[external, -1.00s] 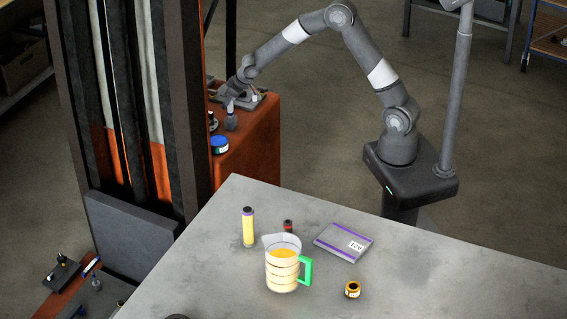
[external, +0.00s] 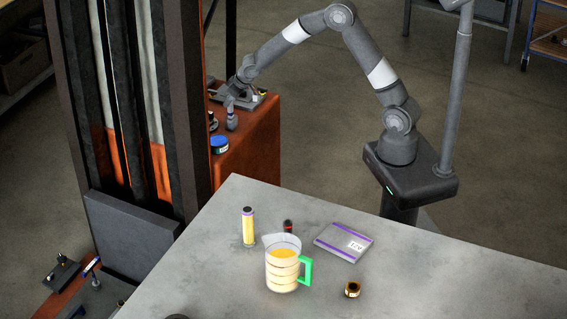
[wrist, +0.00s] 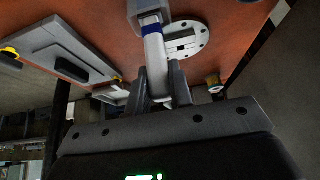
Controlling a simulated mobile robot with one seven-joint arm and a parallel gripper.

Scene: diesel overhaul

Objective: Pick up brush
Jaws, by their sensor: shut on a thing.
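The brush (wrist: 154,50) shows in the wrist view as a pale handle with a blue band near a grey end at the top of the picture. My gripper (wrist: 159,82) has its two dark fingers on either side of the handle and is shut on it. In the external view my gripper (external: 230,100) is small, low over the orange cabinet top (external: 256,124). A small grey piece (external: 231,121) just below it appears to be part of the brush. I cannot tell whether the brush touches the cabinet top.
A grey tray (external: 246,102) lies beside my gripper, and a blue-lidded can (external: 219,145) stands nearer on the cabinet. A dark upright frame (external: 185,100) rises close on the left. The grey table (external: 450,285) in front holds a jug (external: 282,270), a yellow tube (external: 248,228) and a flat case (external: 344,242).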

